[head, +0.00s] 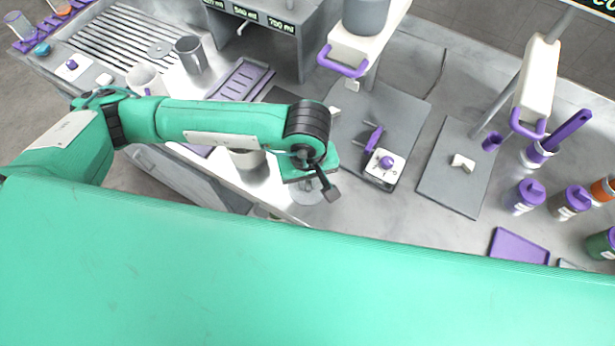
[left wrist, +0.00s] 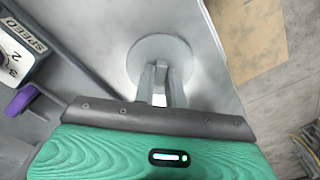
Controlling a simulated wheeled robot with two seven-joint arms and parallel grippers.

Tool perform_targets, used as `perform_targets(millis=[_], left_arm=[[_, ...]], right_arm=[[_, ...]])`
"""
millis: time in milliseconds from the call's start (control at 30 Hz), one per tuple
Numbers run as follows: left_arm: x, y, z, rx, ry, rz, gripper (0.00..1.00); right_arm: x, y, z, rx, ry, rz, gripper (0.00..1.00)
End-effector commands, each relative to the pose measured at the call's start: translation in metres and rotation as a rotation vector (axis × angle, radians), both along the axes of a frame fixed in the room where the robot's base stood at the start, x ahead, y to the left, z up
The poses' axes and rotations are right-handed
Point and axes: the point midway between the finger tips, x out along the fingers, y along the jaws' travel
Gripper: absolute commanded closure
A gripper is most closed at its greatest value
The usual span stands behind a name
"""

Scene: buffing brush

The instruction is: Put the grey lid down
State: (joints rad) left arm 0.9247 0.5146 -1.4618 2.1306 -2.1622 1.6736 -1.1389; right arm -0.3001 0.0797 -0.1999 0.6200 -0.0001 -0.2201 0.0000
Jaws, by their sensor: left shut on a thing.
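The grey lid is a round flat disc in the left wrist view (left wrist: 160,50), just beyond my fingertips. In the head view part of the lid (head: 303,212) shows below my left wrist, near the counter's front edge. My left gripper (left wrist: 162,82) is shut on the lid, at its middle. The wrist hides much of this grip in the head view. I cannot tell whether the lid touches the counter or hangs just above it. My right gripper is in neither view.
Left of the lid stands a pale cup (head: 247,160), partly behind my arm. A white speed-dial unit (head: 385,166) with a purple knob is to the right. Purple-lidded jars (head: 525,196) stand far right. The metal counter (head: 345,215) is bare just right of the lid.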

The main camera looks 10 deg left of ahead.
Motion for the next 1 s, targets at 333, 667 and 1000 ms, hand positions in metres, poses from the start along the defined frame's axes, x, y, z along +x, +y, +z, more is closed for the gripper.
perform_targets(millis=[333, 667, 1000], left_arm=[[0.000, 0.000, -0.001, 0.000, 0.000, 0.000, 0.66], [0.002, -0.001, 0.018, -0.004, -0.004, 0.001, 0.66], [0.001, -0.001, 0.091, -0.002, -0.004, -0.002, 0.66]], right_arm=[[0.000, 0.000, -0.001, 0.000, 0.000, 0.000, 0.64], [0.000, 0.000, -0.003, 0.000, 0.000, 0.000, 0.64], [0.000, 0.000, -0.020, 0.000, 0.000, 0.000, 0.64]])
